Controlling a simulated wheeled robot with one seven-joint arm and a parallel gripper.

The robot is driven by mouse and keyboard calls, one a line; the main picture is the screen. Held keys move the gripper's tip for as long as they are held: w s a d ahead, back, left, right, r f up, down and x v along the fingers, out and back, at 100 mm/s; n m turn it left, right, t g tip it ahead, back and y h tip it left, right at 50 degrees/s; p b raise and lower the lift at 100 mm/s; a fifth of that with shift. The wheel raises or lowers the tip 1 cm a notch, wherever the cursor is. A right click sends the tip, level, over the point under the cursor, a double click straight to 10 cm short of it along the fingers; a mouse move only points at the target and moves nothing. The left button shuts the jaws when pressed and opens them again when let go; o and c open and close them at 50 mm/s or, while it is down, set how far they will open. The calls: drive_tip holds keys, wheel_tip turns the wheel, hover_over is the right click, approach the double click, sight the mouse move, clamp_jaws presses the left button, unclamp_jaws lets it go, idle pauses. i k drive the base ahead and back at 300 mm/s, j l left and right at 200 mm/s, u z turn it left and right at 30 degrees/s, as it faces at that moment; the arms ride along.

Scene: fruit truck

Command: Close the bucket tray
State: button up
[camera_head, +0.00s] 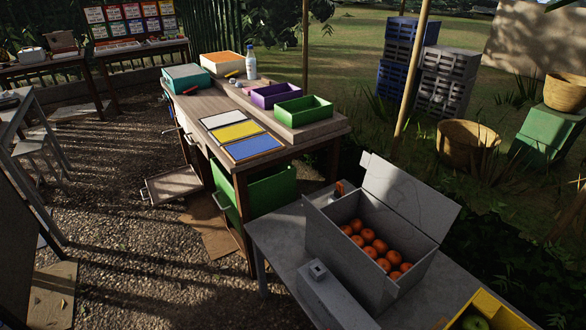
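A wooden work table (305,137) stands in the middle of the view. A large green bucket (268,190) sits under its near end, with a metal handle (219,201) on its left side. Lower and further back, a shallow tray (174,183) with a handle on its left end sticks out leftward from under the table, so it stands open. I cannot tell for sure which of these two is the bucket tray. The inner end of the shallow tray is hidden by the table. My gripper is not in view.
A grey table (283,238) at the front right holds an open-lidded grey box (335,237) of oranges and a yellow crate (508,314). Grey and blue crates (443,85) and baskets stand at the right. Gravel ground (135,235) left of the work table is mostly clear.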

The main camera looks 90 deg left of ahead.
sight(170, 186)
drive_tip(key=u, duration=3.95)
drive_tip(key=i+j+u, duration=0.1)
drive_tip(key=j+u, duration=0.2)
drive_tip(key=i+j+u, duration=0.1)
drive_tip(key=j+u, duration=0.2)
drive_tip(key=j, duration=0.15)
drive_tip(key=i+j+u, duration=0.35)
drive_tip(key=j+u, duration=0.2)
drive_tip(key=i+j+u, duration=0.95)
drive_tip(key=i, duration=0.2)
drive_tip(key=i+l+z, duration=0.1)
drive_tip(key=i+z, duration=0.15)
drive_tip(key=i, duration=0.3)
drive_tip(key=i+z, duration=0.2)
drive_tip(key=i, duration=0.3)
drive_tip(key=i+j+z, duration=0.25)
drive_tip(key=i, duration=0.3)
drive_tip(key=i+j+z, duration=0.25)
drive_tip(key=i, duration=0.3)
drive_tip(key=i+l+z, duration=0.2)
drive_tip(key=i+z, duration=0.15)
drive_tip(key=i, duration=0.6)
drive_tip(key=i+z, duration=0.35)
drive_tip(key=i, duration=0.6)
drive_tip(key=i+z, duration=0.1)
drive_tip(key=i, duration=0.5)
drive_tip(key=i+z, duration=0.1)
drive_tip(key=i, duration=0.55)
drive_tip(key=i+j+z, duration=0.15)
drive_tip(key=i, duration=0.45)
